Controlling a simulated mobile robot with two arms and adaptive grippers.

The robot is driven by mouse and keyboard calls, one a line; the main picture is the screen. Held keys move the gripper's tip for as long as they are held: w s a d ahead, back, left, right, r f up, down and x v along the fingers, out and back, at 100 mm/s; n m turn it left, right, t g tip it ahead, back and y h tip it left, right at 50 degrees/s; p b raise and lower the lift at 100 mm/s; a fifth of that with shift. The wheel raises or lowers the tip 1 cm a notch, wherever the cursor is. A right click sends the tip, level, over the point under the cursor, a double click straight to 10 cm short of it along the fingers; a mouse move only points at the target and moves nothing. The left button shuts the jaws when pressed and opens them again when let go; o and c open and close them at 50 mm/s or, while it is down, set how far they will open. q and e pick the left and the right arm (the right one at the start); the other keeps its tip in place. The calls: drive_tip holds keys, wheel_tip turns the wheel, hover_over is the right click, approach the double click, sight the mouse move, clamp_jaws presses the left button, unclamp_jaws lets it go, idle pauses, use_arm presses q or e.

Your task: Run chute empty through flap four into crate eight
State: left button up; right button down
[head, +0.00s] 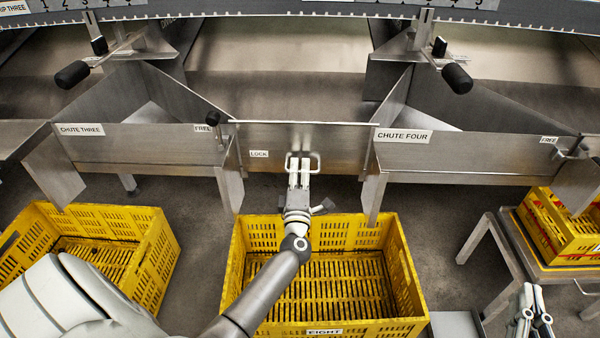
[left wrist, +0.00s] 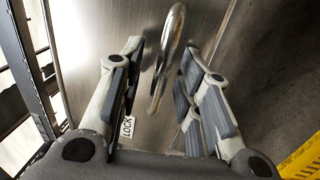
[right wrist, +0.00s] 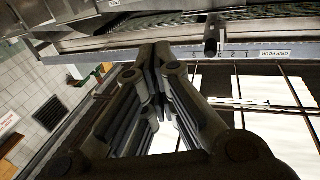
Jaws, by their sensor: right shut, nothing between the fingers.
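Crate eight (head: 411,285), a yellow slatted crate marked EIGHT, stands on the floor below the middle metal panel and looks empty. Chute four (head: 470,145) is the metal trough at the right, its front labelled CHUTE FOUR; I see no produce in its visible part. The middle panel (head: 335,140), left of that label, carries a LOCK label and a bar handle (head: 315,163). I cannot tell whether it is flap four. My left gripper (head: 299,166) is at this handle, its fingers apart on either side of the bar (left wrist: 166,60). My right gripper (head: 528,292) is shut and empty at lower right.
Chute three (head: 150,143) is at the left, above another yellow crate (head: 150,240). A crate (head: 565,250) sits on a stand at the right. Black-gripped levers (head: 456,78) project above the chutes. A small black knob (head: 212,118) is beside the middle panel.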

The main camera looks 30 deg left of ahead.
use_arm(q)
drive_tip(key=shift+c, duration=0.4)
clamp_jaws()
